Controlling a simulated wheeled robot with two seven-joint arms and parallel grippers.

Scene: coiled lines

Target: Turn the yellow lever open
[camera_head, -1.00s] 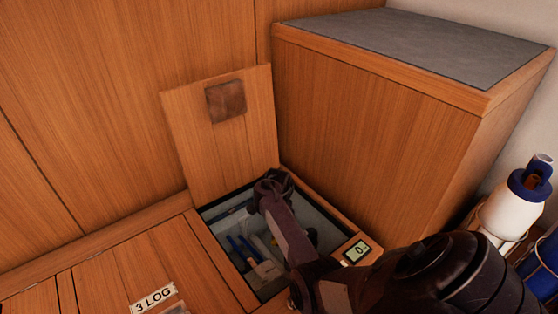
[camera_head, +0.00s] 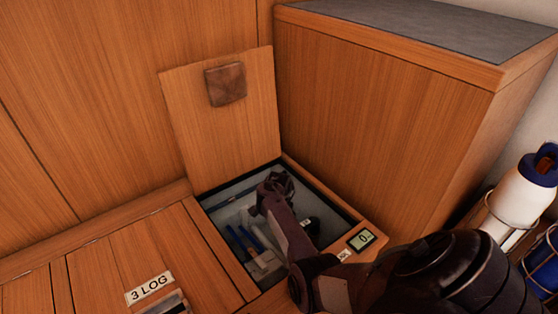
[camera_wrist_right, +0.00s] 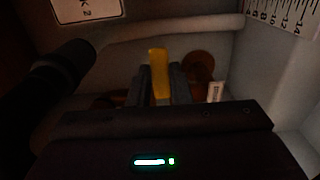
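In the right wrist view, the yellow lever (camera_wrist_right: 159,72) stands upright between the two fingers of my right gripper (camera_wrist_right: 159,85). The fingers lie close along both its sides and look shut on it. In the head view my right gripper (camera_head: 273,187) reaches down into an open floor compartment (camera_head: 228,189), near its back wall. There the gripper hides the lever. My left gripper is in neither view.
The compartment's wooden lid (camera_head: 222,125) stands open behind it. Blue-handled tools (camera_head: 245,240) lie inside. A small display (camera_head: 361,240) sits on the right rim. A tall wooden cabinet (camera_head: 380,130) stands close on the right. A dark cylinder (camera_wrist_right: 70,65) shows left in the wrist view.

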